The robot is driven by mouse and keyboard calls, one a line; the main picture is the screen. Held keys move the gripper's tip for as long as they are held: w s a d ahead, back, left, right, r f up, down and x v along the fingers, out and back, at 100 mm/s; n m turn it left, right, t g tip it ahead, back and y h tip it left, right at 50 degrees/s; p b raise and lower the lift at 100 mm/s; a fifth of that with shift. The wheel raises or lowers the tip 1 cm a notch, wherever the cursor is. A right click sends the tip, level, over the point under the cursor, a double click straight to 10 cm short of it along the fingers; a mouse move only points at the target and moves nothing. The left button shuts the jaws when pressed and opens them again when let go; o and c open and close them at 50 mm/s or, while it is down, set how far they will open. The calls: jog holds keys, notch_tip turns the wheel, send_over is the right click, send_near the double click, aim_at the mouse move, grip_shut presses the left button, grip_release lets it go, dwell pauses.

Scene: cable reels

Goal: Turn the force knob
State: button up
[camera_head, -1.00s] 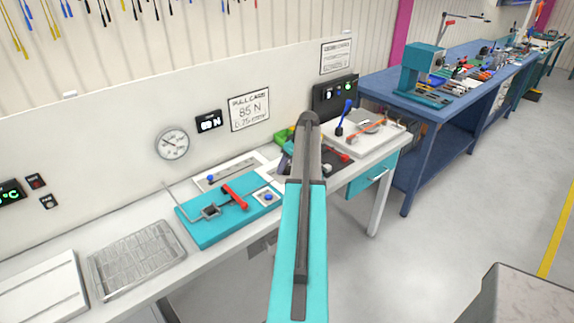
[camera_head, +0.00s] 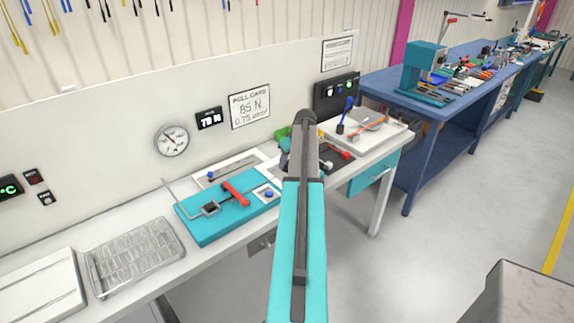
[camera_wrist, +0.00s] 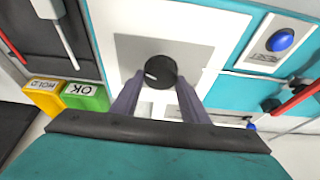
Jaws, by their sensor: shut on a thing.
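The force knob (camera_wrist: 160,72) is a round black knob with a white pointer mark on a grey plate in the wrist view. My gripper (camera_wrist: 161,85) is shut on it, with one grey finger on each side. In the head view my arm hides the knob. The force display (camera_head: 209,118) on the back panel seems to read 79 N. The pull card (camera_head: 249,107) to its right reads 85 N. A round gauge (camera_head: 172,140) hangs left of the display.
Green OK (camera_wrist: 87,95) and yellow HOLD (camera_wrist: 44,97) blocks lie left of my gripper. A blue button (camera_wrist: 280,40) is at upper right. The teal fixture (camera_head: 205,230) with a red handle (camera_head: 236,194) is left of my arm. A wire tray (camera_head: 135,257) lies further left.

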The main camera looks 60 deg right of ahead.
jog(key=shift+a+m+g+b, duration=0.15)
jog(key=shift+m+g+b, duration=0.2)
jog(key=shift+m, duration=0.55)
jog(key=o, duration=1.1)
jog(key=shift+c, duration=0.2)
jog(key=shift+h, duration=0.3)
jog(key=b+v, duration=0.3)
jog(key=v, duration=1)
jog(key=shift+s+r+b, duration=0.25)
jog(key=shift+r+b, duration=0.05)
jog(key=shift+b, duration=0.05)
